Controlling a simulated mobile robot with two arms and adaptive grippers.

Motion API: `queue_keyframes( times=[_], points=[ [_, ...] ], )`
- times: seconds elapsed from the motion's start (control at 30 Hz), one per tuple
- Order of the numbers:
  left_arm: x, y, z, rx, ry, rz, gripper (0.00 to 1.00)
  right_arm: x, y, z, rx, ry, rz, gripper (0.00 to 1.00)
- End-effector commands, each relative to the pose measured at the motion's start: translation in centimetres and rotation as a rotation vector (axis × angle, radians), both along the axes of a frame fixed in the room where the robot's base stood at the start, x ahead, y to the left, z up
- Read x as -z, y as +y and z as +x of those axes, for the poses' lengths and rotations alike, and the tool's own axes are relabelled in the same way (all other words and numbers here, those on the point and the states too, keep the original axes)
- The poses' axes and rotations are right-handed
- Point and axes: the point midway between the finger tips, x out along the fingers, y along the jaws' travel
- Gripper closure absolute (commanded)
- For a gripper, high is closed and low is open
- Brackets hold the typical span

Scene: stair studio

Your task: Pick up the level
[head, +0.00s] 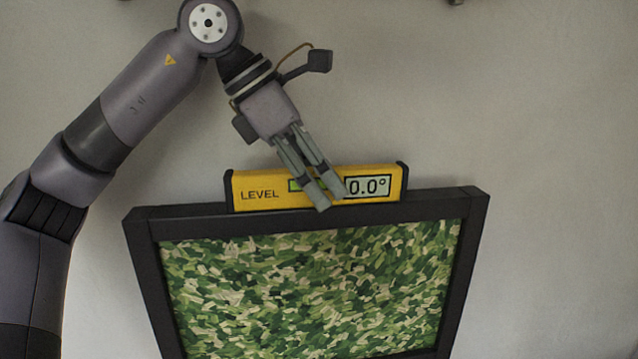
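The yellow level (372,172) has black end caps, the word LEVEL, a green vial and a display reading 0.0°. It lies along the top edge of a dark picture frame (180,213). My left gripper (328,194) comes down from above at a tilt, and its two fingers overlap the middle of the level. They hide part of the vial and the left side of the display. The fingers are close together. I cannot tell whether they touch the level or how far they are open. My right gripper is not in view.
The frame holds a green and cream camouflage-like picture (310,290) and stands out against a plain grey wall (540,120). The wall area right of the level is clear. Small dark items show at the top edge.

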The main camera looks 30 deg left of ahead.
Motion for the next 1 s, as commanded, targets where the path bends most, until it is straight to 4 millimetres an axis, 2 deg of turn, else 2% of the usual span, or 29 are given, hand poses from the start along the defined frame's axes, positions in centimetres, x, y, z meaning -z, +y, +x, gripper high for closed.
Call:
queue_keyframes(
  times=[0.07,0.6,1.0],
  points=[
    [-0.02,0.00,-0.01,0.000,0.000,0.000,0.63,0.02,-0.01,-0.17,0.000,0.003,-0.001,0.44],
    [-0.05,0.00,-0.01,0.000,0.000,0.000,0.99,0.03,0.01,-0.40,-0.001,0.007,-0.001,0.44],
    [-0.11,-0.01,-0.01,0.001,-0.001,0.000,1.00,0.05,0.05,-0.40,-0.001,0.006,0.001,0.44]
  ],
)
